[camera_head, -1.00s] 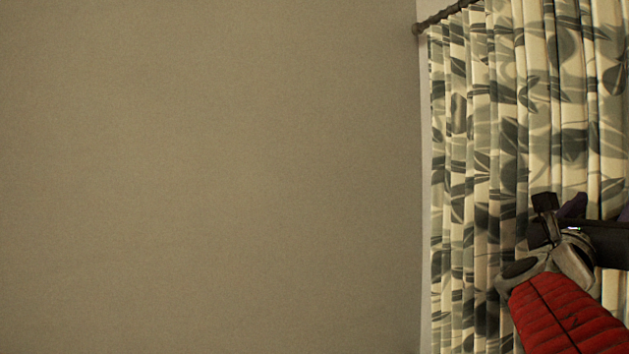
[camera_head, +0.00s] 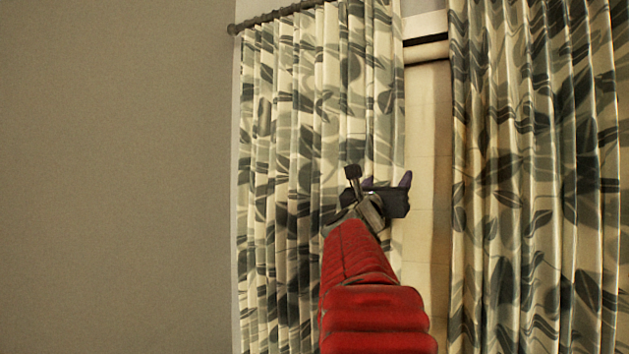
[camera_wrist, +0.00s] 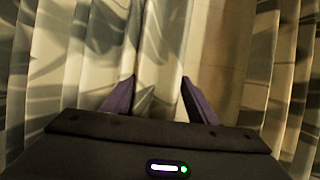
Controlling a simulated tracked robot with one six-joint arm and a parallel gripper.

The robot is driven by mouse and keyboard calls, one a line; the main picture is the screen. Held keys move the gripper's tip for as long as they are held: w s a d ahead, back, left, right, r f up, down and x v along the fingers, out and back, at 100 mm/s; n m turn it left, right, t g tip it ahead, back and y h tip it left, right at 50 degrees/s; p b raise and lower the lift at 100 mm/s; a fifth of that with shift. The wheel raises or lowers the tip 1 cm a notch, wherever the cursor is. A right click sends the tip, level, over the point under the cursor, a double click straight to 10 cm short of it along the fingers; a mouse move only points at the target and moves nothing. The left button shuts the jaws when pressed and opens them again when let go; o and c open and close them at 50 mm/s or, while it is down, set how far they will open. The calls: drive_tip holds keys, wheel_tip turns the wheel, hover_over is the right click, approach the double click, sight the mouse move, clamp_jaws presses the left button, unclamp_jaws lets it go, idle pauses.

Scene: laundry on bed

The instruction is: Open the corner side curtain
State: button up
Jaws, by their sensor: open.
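The left curtain (camera_head: 300,150), cream with grey-green leaves, hangs in folds beside the plain wall at the corner. Its right edge borders a narrow pale gap. My gripper (camera_head: 387,184) is in front of this curtain near that edge, with its purple fingers apart. In the wrist view, the open fingers (camera_wrist: 158,88) have the curtain's edge folds (camera_wrist: 160,45) between or just beyond them; I cannot tell whether they touch. My red arm hides part of the curtain's lower folds.
A matching right curtain (camera_head: 530,180) hangs across the gap. The gap (camera_head: 428,150) shows a pale surface with a dark bar near its top. A dark rod (camera_head: 275,14) carries the left curtain. A bare wall (camera_head: 110,180) fills the left side.

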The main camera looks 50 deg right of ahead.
drive_tip(key=shift+d+r, duration=0.1)
drive_tip(key=shift+d, duration=0.25)
drive_tip(key=shift+a, duration=0.1)
clamp_jaws()
idle(0.5)
